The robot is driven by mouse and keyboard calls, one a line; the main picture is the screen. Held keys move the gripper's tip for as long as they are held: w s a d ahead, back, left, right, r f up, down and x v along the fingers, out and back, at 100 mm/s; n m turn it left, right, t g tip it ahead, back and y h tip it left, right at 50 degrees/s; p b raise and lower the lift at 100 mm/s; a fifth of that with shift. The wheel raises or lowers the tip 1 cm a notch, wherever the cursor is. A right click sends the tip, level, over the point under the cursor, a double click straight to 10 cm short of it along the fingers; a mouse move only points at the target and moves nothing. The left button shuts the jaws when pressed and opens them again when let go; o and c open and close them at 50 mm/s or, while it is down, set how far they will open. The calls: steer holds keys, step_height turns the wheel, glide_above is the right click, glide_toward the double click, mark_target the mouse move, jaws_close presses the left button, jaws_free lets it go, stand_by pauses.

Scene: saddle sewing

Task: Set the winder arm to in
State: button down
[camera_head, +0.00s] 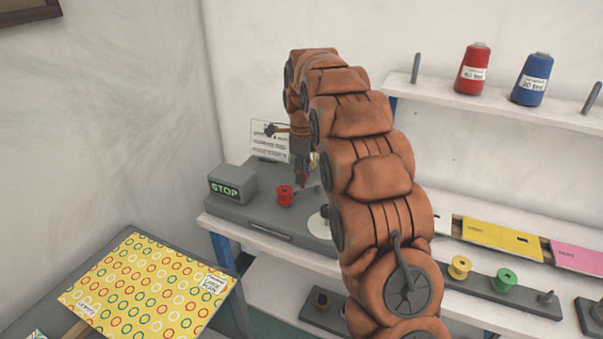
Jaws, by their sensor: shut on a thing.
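The grey winder (235,212) stands on the left end of the white lower shelf. Its box at the left carries a green STOP sign (225,189). A red bobbin (285,194) sits upright on its top. My gripper (302,180) points down over the winder, just right of the red bobbin. It is shut on a small part there, which looks to be the winder arm. That part is mostly hidden by my gripper and arm, so its exact position is hard to tell.
A white instruction card (270,140) stands behind the winder. A pale disc (319,224) lies on the winder's front right, partly behind my arm. Yellow (460,267) and green (505,280) bobbins stand on a rack at right. Red (473,70) and blue (532,80) thread cones stand on the upper shelf.

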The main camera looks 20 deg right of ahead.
steer(key=c, duration=0.9)
jaws_free()
steer(key=shift+r, duration=0.1)
steer(key=shift+r, duration=3.7)
